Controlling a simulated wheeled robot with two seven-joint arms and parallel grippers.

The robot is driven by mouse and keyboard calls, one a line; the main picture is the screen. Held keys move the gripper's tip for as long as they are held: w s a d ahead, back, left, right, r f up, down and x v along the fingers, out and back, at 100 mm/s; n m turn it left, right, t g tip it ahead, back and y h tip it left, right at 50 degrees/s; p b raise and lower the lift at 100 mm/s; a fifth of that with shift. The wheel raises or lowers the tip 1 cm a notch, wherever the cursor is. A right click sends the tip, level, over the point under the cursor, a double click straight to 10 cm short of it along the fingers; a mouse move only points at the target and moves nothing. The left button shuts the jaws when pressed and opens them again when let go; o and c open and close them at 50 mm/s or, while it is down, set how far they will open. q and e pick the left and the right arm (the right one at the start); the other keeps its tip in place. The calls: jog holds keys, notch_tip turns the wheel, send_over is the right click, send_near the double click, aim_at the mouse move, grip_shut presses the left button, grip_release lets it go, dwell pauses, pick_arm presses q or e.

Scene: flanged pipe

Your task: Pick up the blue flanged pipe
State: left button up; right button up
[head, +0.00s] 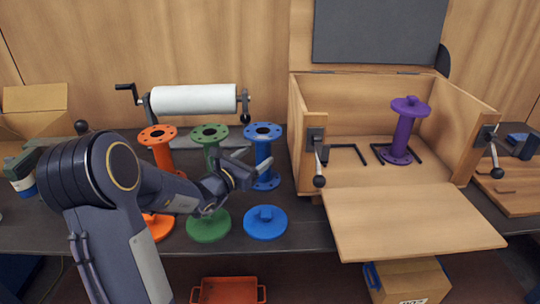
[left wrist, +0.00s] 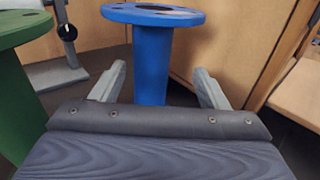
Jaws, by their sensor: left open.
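The blue flanged pipe (head: 263,155) stands upright on the dark table, right of the green flanged pipe (head: 210,136). My left gripper (head: 252,164) is open and reaches in from the left at the blue pipe's shaft. In the left wrist view the blue pipe (left wrist: 152,60) stands between and beyond the two open fingers (left wrist: 160,85), which lie on either side of its shaft; I cannot tell whether they touch it. Its lower flange is hidden in that view. My right gripper is not in view.
An orange flanged pipe (head: 158,140) stands left of the green one. Orange, green and blue flange caps (head: 265,222) lie in front. A white roll (head: 194,99) stands behind. An open wooden box (head: 445,150) with a purple flanged pipe (head: 405,130) is at the right.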

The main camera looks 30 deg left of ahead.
aim_at(267, 144)
pick_arm(q)
jog(key=w+p, duration=0.1)
jog(key=w, duration=0.6)
jog(key=shift+w+r+p, duration=0.1)
jog(key=shift+w+p, duration=0.25)
jog(key=shift+w, duration=0.05)
jog(key=shift+c, duration=0.5)
grip_shut()
jog(key=shift+r, duration=0.1)
